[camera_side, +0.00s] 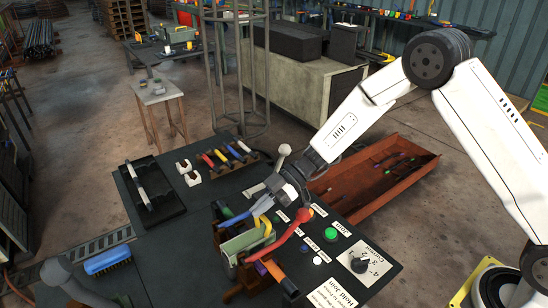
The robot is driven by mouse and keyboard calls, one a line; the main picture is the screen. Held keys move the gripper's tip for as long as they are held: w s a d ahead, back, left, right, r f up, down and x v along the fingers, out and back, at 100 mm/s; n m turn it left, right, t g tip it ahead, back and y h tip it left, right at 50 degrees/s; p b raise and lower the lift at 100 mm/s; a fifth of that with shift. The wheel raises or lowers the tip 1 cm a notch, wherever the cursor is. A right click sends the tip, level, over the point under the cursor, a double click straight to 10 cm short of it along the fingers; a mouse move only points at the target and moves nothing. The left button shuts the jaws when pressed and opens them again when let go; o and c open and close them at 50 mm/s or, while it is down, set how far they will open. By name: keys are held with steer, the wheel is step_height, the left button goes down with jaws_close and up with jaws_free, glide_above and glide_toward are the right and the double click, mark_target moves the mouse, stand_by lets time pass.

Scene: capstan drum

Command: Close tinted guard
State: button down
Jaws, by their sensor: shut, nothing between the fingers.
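A pale green, box-like part (241,246) sits on the dark bench by the control panel; it may be the tinted guard, but the picture is too small to be sure. A yellow curved handle (266,229) stands at its right end. A red bar (287,235) with a round red end slants along its right side. My gripper (255,212) is shut and empty, reaching down from the upper right just above the box-like part and close to the yellow handle. I cannot tell whether it touches either. My gripper and wrist hide part of the area behind.
The control panel (385,262) carries a green button (331,234) and a black dial (359,263). A rack of colored-handled tools (228,157), a black tray (151,190) and a blue brush (107,261) lie on the bench. A rust-red bin (370,178) stands behind the panel.

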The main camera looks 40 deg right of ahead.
mark_target(264, 217)
steer(key=shift+d+f, duration=0.75)
steer(key=shift+s+d+f, duration=0.1)
steer(key=shift+d+f, duration=0.2)
steer(key=shift+f, duration=0.15)
steer(key=r+v, duration=0.1)
steer(key=v, duration=0.6)
steer(key=shift+r, duration=0.25)
stand_by(0.4)
